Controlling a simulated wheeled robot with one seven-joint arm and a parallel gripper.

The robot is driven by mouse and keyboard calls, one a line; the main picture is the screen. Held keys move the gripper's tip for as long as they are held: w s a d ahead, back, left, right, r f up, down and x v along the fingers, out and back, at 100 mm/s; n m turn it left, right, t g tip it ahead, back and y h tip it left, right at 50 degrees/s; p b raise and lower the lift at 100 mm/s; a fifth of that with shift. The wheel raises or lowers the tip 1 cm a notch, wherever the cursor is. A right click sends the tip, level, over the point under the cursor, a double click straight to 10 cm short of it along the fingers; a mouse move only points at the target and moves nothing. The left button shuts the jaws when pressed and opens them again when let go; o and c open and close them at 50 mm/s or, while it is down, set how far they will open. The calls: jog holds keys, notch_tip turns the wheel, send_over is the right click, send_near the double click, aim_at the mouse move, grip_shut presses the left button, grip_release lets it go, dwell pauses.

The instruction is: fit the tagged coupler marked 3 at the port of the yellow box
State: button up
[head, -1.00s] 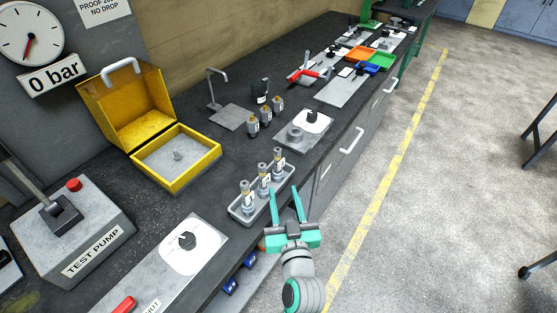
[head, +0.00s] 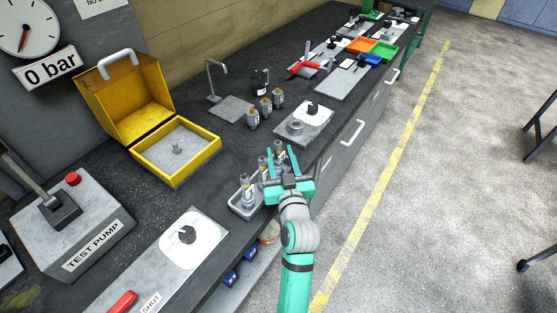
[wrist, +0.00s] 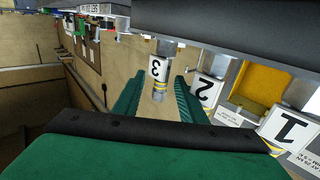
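The coupler tagged 3 (wrist: 157,72) shows between the two fingers of my gripper (wrist: 158,82) in the wrist view. I cannot tell whether they touch it. My gripper (head: 281,154) is open and reaches over the far end of the grey tray (head: 238,209) in the head view. Couplers tagged 2 (wrist: 205,90) and 1 (wrist: 287,130) stand beside it in a row. In the head view the farthest coupler (head: 278,149) is partly hidden by my fingers. The yellow box (head: 184,179) stands open to the left, with a small upright port (head: 177,147) on its grey floor.
Three dark fittings (head: 265,105) stand behind the tray. A plate with a black knob (head: 312,107) lies beyond it. The test pump (head: 75,225) and a knob panel (head: 187,236) are at the left. Bench top between tray and box is clear.

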jog(key=shift+w+a, duration=0.15)
jog(key=shift+w, duration=0.45)
jog(key=shift+w+a, duration=0.15)
jog(key=shift+w, duration=0.4)
grip_shut()
jog(key=shift+r, duration=0.1)
